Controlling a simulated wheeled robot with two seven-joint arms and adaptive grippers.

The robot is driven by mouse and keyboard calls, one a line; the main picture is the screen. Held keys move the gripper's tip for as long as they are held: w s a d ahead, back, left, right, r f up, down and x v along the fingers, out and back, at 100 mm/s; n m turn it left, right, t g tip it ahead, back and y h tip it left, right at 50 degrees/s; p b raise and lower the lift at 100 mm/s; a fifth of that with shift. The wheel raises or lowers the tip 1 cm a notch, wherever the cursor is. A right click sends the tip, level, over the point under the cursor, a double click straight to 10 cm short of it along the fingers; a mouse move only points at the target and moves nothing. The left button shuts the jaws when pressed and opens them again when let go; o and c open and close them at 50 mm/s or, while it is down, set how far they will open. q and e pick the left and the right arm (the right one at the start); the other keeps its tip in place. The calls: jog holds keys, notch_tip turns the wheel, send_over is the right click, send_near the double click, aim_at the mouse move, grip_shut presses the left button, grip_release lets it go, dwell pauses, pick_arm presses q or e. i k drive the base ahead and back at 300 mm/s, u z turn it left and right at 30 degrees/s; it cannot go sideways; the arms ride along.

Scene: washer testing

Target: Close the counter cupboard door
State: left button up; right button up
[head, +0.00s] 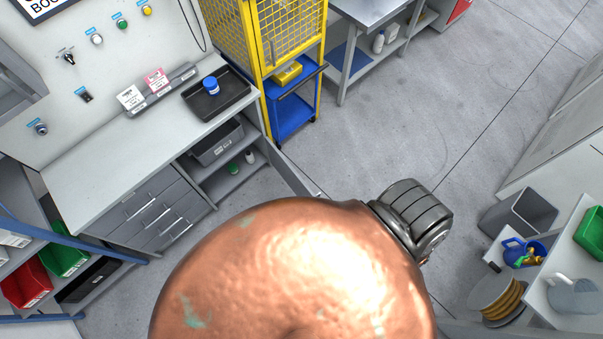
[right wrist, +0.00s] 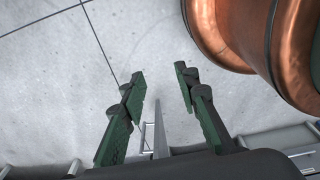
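The counter cupboard (head: 228,165) is open at the right end of the white counter, with its shelves showing. Its door (head: 292,172) stands swung out from the cupboard's right side, seen nearly edge-on, and its near part is partly hidden by my own body. In the right wrist view my right gripper (right wrist: 160,74) is open and empty, with its fingers spread above the floor. A thin upright grey panel with a bar handle, which looks like the door (right wrist: 160,140), shows low between the fingers; I cannot tell its distance. My left gripper is not in view.
The counter (head: 110,165) has closed drawers (head: 155,210) left of the cupboard. Floor (head: 400,120) is clear to the right. A grey bin (head: 518,212) and side table stand at far right.

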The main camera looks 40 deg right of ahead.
aim_at(284, 167)
jog(key=z, duration=2.95)
jog(key=i, duration=2.75)
jog(key=u, duration=4.25)
jog(key=k, duration=0.3)
jog(key=z, duration=0.1)
